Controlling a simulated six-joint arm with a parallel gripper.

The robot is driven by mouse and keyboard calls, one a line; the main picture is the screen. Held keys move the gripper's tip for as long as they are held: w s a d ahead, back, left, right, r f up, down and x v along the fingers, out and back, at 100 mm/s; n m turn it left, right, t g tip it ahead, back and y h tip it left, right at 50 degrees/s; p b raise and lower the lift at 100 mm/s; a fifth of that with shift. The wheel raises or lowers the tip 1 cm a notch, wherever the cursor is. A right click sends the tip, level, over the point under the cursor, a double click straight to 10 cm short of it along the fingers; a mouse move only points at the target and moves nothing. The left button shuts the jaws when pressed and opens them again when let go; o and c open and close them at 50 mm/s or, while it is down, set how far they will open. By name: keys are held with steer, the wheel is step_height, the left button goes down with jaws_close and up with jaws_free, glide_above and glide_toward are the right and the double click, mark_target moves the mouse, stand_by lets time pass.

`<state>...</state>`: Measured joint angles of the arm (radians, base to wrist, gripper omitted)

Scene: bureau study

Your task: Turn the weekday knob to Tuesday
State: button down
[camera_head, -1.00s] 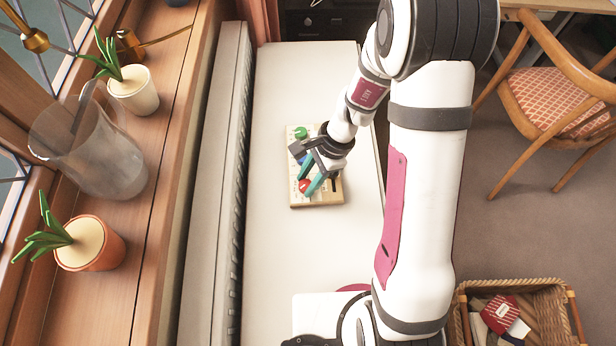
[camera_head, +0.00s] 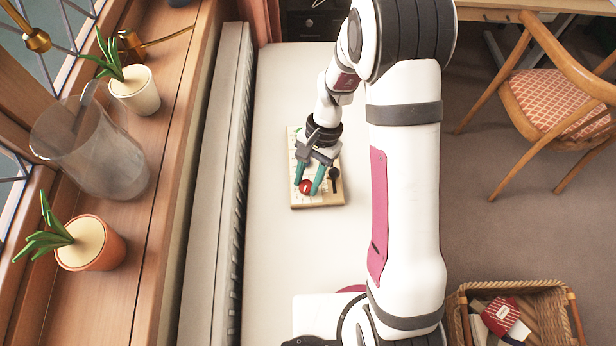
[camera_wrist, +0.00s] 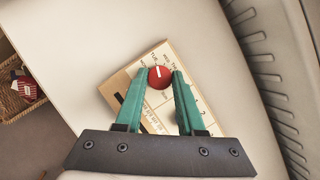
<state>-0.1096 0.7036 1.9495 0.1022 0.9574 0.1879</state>
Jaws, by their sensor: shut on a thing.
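The red weekday knob (camera_head: 305,187) sits at the near left of a light wooden board (camera_head: 325,200). In the wrist view, the knob (camera_wrist: 159,77) has a white pointer line directed toward the top of the picture. Small day lettering surrounds it, but I cannot tell surely which day the line meets. My gripper (camera_head: 306,186) has its teal fingers on both sides of the knob, shut on it. The wrist view shows my gripper (camera_wrist: 161,74) with one fingertip at each side of the knob.
The white tabletop (camera_head: 280,260) around the board is clear. A ribbed radiator (camera_head: 215,190) runs along the left, and a wicker basket (camera_head: 458,318) stands at the lower right.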

steer(key=shift+n, duration=0.3)
steer(key=c, duration=0.5)
jaws_free()
steer(key=shift+r, duration=0.1)
steer(key=v, duration=1.5)
steer(key=shift+w+a+r, duration=0.15)
steer(key=shift+r, duration=0.2)
steer(key=s+d+r+t, duration=0.1)
steer(key=s+r+t, duration=0.1)
steer(key=s+r, duration=0.6)
steer(key=shift+n+t+h, duration=0.5)
steer(key=shift+t, duration=0.3)
steer(key=s+f, duration=0.1)
steer(key=s, duration=0.3)
steer(key=s+d+f, duration=0.1)
steer(key=s, duration=0.4)
steer(key=s+f, duration=0.1)
steer(key=s, duration=0.4)
steer(key=shift+s+d+f, duration=0.2)
steer(key=shift+s+f, duration=0.05)
steer(key=shift+f, duration=0.05)
